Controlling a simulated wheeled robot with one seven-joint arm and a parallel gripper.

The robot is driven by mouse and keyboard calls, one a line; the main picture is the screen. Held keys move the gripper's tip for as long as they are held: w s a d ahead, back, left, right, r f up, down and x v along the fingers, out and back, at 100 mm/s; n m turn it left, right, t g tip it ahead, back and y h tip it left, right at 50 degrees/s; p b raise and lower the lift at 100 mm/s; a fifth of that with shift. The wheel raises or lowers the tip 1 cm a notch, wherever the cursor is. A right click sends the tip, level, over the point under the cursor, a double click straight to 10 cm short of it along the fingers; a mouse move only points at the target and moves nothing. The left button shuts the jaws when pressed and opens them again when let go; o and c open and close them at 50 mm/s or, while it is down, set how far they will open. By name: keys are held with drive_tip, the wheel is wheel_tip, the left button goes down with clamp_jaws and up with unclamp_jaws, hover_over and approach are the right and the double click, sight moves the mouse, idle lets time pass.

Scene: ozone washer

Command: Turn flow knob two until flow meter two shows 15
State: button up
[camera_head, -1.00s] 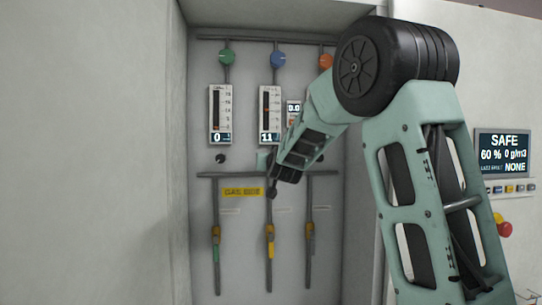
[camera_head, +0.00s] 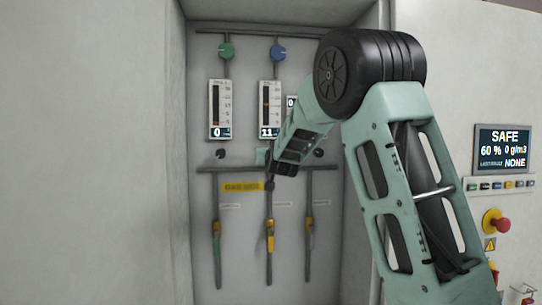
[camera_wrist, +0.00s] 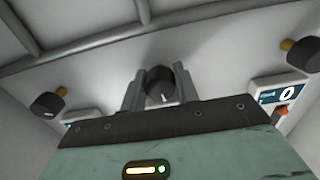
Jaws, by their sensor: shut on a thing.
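Flow meter two (camera_head: 269,108) is the middle meter in the recess, and its display reads 11. Flow knob two (camera_wrist: 158,92), black with a white mark, sits between the two fingers of my gripper (camera_wrist: 160,90) in the wrist view. My gripper is shut on it. In the head view my gripper (camera_head: 264,158) is at the panel just below flow meter two and hides that knob.
Flow meter one (camera_head: 221,110) reads 0, with a black knob (camera_head: 221,153) below it. Another black knob (camera_head: 318,153) is to the right. My arm covers most of the third meter. Pipes with yellow-handled valves (camera_head: 270,235) hang below. A status screen (camera_head: 503,149) reads SAFE.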

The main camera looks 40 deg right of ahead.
drive_tip(key=shift+f+m+b, duration=0.15)
drive_tip(key=shift+m+b, duration=0.15)
drive_tip(key=shift+b, duration=0.15)
drive_tip(key=m+b, duration=0.2)
drive_tip(key=b, duration=0.2)
drive_tip(key=shift+f+m, duration=0.1)
drive_tip(key=shift+m, duration=0.2)
drive_tip(key=m+b, duration=0.2)
drive_tip(key=shift+m, duration=0.3)
drive_tip(key=shift+r+m+b, duration=0.2)
drive_tip(key=shift+m+b, duration=0.9)
drive_tip(key=shift+m, duration=0.4)
drive_tip(key=shift+r, duration=0.1)
drive_tip(key=o, duration=0.9)
drive_tip(key=shift+o, duration=0.2)
drive_tip(key=shift+a, duration=0.1)
drive_tip(key=b+v, duration=0.1)
drive_tip(key=v, duration=1.6)
drive_tip(key=shift+s, duration=0.2)
